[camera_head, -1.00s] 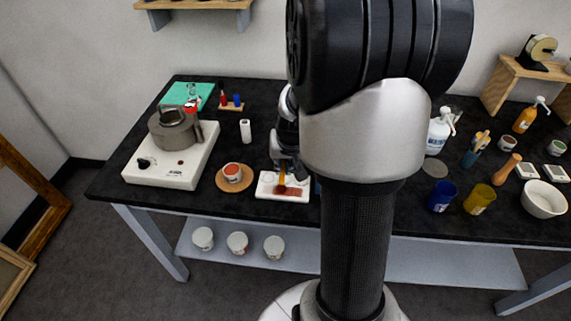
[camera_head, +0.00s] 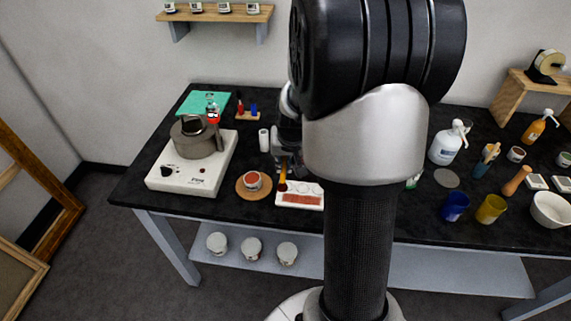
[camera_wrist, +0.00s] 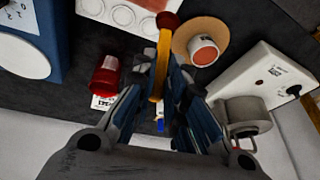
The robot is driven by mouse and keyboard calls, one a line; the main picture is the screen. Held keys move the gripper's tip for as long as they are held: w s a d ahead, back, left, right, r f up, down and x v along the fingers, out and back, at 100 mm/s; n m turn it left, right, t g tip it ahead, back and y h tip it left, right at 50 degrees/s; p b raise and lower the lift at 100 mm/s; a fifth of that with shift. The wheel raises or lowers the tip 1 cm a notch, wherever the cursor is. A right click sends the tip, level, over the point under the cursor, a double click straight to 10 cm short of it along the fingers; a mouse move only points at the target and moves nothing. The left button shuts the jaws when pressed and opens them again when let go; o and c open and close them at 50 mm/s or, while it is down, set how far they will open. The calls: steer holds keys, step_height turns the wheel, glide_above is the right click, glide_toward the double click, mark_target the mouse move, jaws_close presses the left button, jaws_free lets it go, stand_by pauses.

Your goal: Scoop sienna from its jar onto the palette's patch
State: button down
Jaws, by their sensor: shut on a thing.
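My gripper (camera_wrist: 161,82) is shut on a slim tool with an ochre handle (camera_wrist: 160,66) and a dark red rounded tip (camera_wrist: 168,19). In the head view the tool (camera_head: 283,182) hangs down at the left end of the white palette (camera_head: 313,188), near the sienna jar; whether it touches the palette I cannot tell. A red-brown patch (camera_head: 299,199) covers part of the palette. The small white sienna jar (camera_head: 252,181), with red-brown contents, stands on a round tan mat (camera_head: 243,192). The jar also shows in the wrist view (camera_wrist: 205,51), right of the tool tip. My arm hides part of the table.
A white hot plate (camera_head: 168,173) with a grey pot (camera_head: 197,140) stands left of the mat. A white cylinder (camera_head: 264,140) stands behind. Blue (camera_head: 455,206) and yellow (camera_head: 490,209) cups are on the right. The palette and mat are near the table's front edge.

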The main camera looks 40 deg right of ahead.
steer(key=shift+r+p, duration=1.45)
steer(key=shift+r, duration=0.6)
